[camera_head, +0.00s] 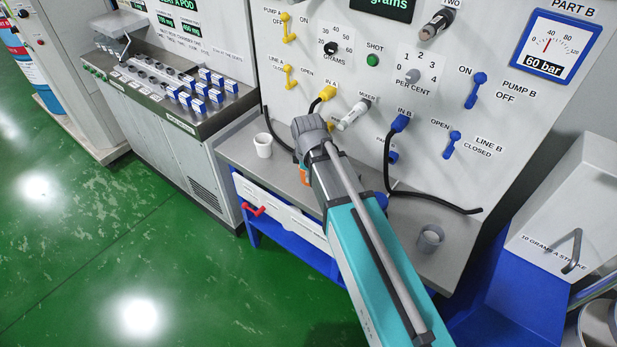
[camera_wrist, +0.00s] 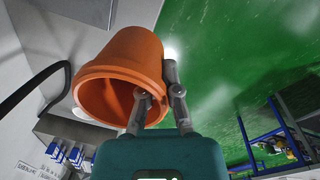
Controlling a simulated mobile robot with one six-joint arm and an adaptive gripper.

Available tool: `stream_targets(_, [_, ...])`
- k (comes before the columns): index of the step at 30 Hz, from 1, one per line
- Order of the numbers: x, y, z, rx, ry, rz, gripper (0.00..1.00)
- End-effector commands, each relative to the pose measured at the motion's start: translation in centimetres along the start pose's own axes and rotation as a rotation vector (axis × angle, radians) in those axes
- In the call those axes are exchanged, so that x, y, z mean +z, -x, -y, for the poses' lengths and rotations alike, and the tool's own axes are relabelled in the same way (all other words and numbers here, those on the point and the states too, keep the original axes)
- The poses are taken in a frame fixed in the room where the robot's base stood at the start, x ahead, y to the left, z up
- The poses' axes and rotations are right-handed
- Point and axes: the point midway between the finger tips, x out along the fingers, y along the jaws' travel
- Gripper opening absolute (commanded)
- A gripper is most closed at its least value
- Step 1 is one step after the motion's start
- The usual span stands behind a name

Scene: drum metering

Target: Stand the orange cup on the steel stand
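The orange cup (camera_wrist: 122,72) fills much of the wrist view, its open mouth toward the wrist. One finger of my gripper (camera_wrist: 157,95) reaches inside the mouth and the other lies along the outside, with the cup's wall between them. In the head view only a sliver of the orange cup (camera_head: 304,176) shows, the rest hidden behind my gripper and arm. Whether it touches the bench cannot be told. A small steel platform (camera_head: 119,24) on a thin support stands on the left machine; I cannot tell if it is the steel stand.
A white cup (camera_head: 263,145) stands on the grey bench (camera_head: 235,152) left of my gripper, and a grey cup (camera_head: 430,238) stands right of my arm. A black hose (camera_head: 432,201) loops over the bench. The panel (camera_head: 330,85) with knobs and levers rises behind. Green floor is open at left.

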Motion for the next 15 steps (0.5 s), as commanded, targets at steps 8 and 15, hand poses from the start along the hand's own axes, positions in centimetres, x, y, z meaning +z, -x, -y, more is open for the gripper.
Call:
stream_targets(8, [-2.6,-2.8,-4.2,0.0,0.001,0.0,0.0])
stream_targets(15, [-4.2,-5.1,-6.9,0.0,0.001,0.0,0.0])
